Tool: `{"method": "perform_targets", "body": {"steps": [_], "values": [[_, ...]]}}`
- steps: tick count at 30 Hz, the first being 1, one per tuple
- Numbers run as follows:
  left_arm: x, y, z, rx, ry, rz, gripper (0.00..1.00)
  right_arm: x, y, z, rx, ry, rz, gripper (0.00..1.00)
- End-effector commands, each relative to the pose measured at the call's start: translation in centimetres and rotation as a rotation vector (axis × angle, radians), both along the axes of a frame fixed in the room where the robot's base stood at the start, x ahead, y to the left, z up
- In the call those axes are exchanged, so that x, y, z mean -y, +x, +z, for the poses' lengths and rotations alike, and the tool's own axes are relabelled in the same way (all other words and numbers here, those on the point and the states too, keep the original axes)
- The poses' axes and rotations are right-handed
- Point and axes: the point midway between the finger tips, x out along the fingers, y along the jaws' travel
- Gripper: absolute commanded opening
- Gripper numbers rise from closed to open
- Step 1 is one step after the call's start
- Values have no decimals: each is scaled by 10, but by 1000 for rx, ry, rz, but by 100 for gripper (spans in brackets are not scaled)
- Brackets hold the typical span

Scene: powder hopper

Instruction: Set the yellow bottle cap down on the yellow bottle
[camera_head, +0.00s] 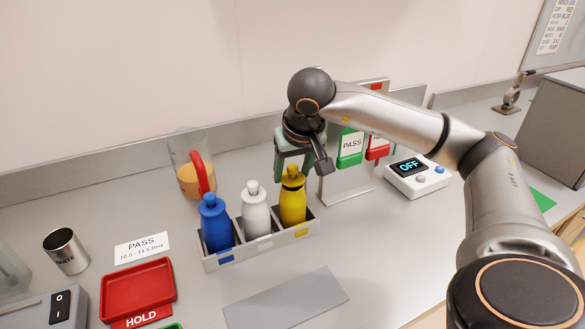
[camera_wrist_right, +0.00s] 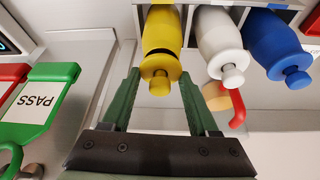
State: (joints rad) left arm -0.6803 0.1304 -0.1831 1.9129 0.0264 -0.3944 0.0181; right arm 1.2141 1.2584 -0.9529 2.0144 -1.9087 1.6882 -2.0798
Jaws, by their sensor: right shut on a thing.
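The yellow bottle (camera_head: 292,209) stands upright in the right slot of a grey rack (camera_head: 262,253). The yellow bottle cap (camera_head: 292,173), with a small knob, is right above its mouth, between the fingertips of my right gripper (camera_head: 293,170). In the right wrist view the cap (camera_wrist_right: 160,68) is in line with the bottle (camera_wrist_right: 161,28), between the green fingers. A black band shows between cap and bottle; I cannot tell whether the cap touches the bottle. My right gripper points down and is shut on the cap. My left gripper is not in view.
A capped white bottle (camera_head: 256,214) and a capped blue bottle (camera_head: 215,226) stand in the same rack. Behind are a beaker with a red handle (camera_head: 189,172) and a stand with PASS tag (camera_head: 350,147). A scale (camera_head: 417,177) is at right, a red tray (camera_head: 138,288) at left.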

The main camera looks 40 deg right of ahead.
Motion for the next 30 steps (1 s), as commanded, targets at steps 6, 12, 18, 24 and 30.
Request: {"method": "perform_targets", "body": {"steps": [6, 12, 18, 24, 30], "values": [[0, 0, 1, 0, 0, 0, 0, 0, 0, 1, 0, 1, 0, 0], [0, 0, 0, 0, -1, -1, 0, 0, 0, 0, 1, 0, 0, 0], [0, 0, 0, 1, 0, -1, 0, 0, 0, 0, 1, 0, 0, 0], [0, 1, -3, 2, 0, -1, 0, 0, 0, -4, 0, 0, 0, 0], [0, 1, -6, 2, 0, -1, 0, 0, 0, -8, 0, 0, 0, 0]]}}
